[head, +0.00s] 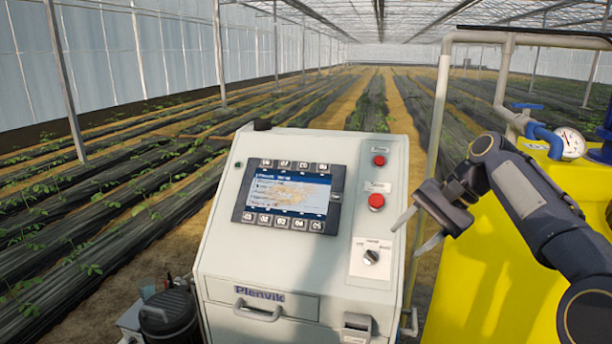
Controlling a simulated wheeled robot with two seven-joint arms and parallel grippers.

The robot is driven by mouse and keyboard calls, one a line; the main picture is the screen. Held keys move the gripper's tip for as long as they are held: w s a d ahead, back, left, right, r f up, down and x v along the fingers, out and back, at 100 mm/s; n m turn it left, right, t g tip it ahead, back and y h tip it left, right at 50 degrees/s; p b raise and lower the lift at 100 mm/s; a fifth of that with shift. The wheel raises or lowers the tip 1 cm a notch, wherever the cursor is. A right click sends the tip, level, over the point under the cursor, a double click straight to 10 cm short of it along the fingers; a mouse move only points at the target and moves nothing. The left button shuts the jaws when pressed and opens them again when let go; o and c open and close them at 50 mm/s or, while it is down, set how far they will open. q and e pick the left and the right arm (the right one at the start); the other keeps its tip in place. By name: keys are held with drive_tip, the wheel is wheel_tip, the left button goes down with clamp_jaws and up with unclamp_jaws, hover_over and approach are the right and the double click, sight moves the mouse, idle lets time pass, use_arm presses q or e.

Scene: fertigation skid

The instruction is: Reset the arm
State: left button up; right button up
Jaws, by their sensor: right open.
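My right gripper (418,232) is in the head view, with its arm coming in from the right. Its two pale fingers are spread apart and nothing is between them. It hangs beside the right edge of the white control cabinet (215,262), near the panel with a rotary selector knob (371,257). From this view I cannot tell how far the fingers are from the panel face. Two red buttons, an upper one (379,160) and a larger lower one (376,201), are above the knob. A lit screen (291,194) is left of them. My left gripper is not in view.
A yellow tank (480,290) stands right of the cabinet, behind my right arm. Pale pipes (440,110), a pressure gauge (570,143) and a blue valve (527,106) are above it. A dark canister (170,315) is at the cabinet's lower left. Crop rows stretch behind.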

drive_tip(key=s+f+n+t+h+b, duration=0.15)
drive_tip(key=s+f, duration=0.35)
drive_tip(key=s, duration=0.7)
drive_tip(key=s+f+n+t+h+b, duration=0.1)
drive_tip(key=s+f+n+t, duration=0.15)
drive_tip(key=s+f, duration=0.65)
drive_tip(key=s+a+f+n, duration=0.2)
drive_tip(key=s+f, duration=0.4)
drive_tip(key=s, duration=0.4)
drive_tip(key=shift+s+a+f+n+b, duration=0.3)
drive_tip(key=shift+s+a+f+b, duration=0.05)
drive_tip(key=shift+s+a+b, duration=0.1)
drive_tip(key=shift+h, duration=0.25)
drive_tip(key=shift+c, duration=0.3)
